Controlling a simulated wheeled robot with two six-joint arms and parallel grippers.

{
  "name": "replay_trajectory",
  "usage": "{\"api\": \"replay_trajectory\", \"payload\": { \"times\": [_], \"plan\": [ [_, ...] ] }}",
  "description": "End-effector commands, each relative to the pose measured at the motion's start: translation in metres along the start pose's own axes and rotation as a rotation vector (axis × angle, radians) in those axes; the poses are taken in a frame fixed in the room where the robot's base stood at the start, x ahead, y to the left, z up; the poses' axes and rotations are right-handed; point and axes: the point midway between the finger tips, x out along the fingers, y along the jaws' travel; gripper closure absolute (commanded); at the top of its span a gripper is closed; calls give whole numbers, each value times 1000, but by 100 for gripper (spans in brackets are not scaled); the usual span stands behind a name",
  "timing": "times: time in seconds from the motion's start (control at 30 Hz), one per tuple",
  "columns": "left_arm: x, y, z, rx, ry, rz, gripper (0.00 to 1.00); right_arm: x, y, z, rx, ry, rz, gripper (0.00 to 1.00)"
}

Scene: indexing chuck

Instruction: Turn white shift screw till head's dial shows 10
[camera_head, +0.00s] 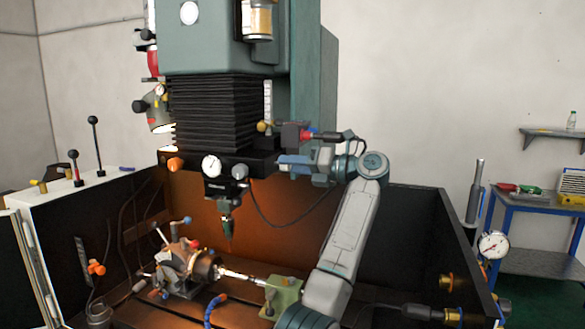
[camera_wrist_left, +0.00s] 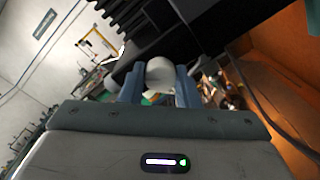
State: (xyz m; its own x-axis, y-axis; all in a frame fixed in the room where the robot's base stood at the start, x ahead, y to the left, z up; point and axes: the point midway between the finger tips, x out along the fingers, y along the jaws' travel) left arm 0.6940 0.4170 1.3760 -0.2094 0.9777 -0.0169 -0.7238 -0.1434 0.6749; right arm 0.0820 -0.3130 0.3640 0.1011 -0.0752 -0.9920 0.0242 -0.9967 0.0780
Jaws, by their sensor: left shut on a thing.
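The machine head carries a small round white dial (camera_head: 211,166) on its dark lower block. Its needle is too small to read. My left gripper (camera_head: 284,161) reaches the right end of that block, its blue fingers pointing left. In the left wrist view, the left gripper (camera_wrist_left: 159,88) is shut on the white shift screw (camera_wrist_left: 160,72), whose rounded white end shows between the two blue fingers. In the head view I cannot make out the screw at the fingers. My right gripper is not in view.
Below the head, a drill chuck (camera_head: 226,210) points down over the indexing chuck (camera_head: 204,270) on the machine bed. A red-tipped part (camera_head: 305,134) sits just above my left gripper. A second dial (camera_head: 492,245) stands at right, before a blue bench (camera_head: 530,208). A black cable hangs below the block.

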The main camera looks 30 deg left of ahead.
Motion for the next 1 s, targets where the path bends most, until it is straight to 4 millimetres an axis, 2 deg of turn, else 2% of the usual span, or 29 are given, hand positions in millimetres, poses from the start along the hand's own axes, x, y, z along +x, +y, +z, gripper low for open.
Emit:
{"api": "replay_trajectory", "payload": {
  "times": [0.57,0.6,0.7,1.0],
  "plan": [
    [0,1,1,42,0,-1,94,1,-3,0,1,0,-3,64],
    [0,1,1,42,0,0,69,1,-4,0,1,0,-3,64],
    [0,1,1,42,0,0,50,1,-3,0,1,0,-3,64],
    [-1,0,0,43,1,0,49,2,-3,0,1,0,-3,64]
  ]
}}
